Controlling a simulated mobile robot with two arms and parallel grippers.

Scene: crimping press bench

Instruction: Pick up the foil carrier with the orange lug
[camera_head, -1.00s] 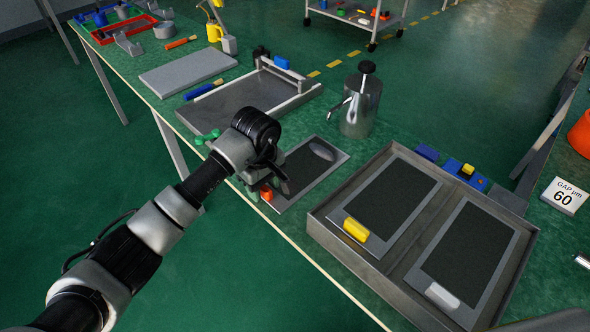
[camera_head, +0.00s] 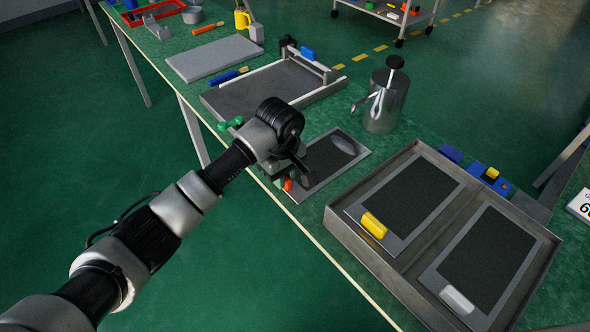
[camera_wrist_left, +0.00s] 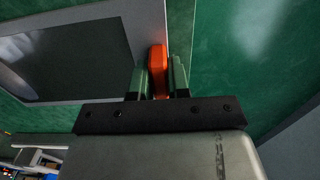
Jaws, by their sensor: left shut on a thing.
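The foil carrier (camera_head: 327,162) is a flat grey frame with a dark sheet and a shiny patch at its far end. It lies on the green bench near the front edge. Its orange lug (camera_head: 287,184) sits at the near end, mostly hidden by my left gripper (camera_head: 290,174). In the left wrist view the orange lug (camera_wrist_left: 158,70) is between the two green-grey fingers (camera_wrist_left: 159,82), which are shut on it. The carrier's frame (camera_wrist_left: 140,30) shows to the left there. I cannot tell whether the carrier is clear of the bench. My right gripper is not in view.
A grey two-bay tray (camera_head: 345,232) on the right holds a carrier with a yellow lug (camera_head: 374,225) and one with a white lug (camera_head: 457,299). A metal can (camera_head: 386,105) stands behind the foil carrier. A framed flat plate (camera_head: 250,97) lies to the left.

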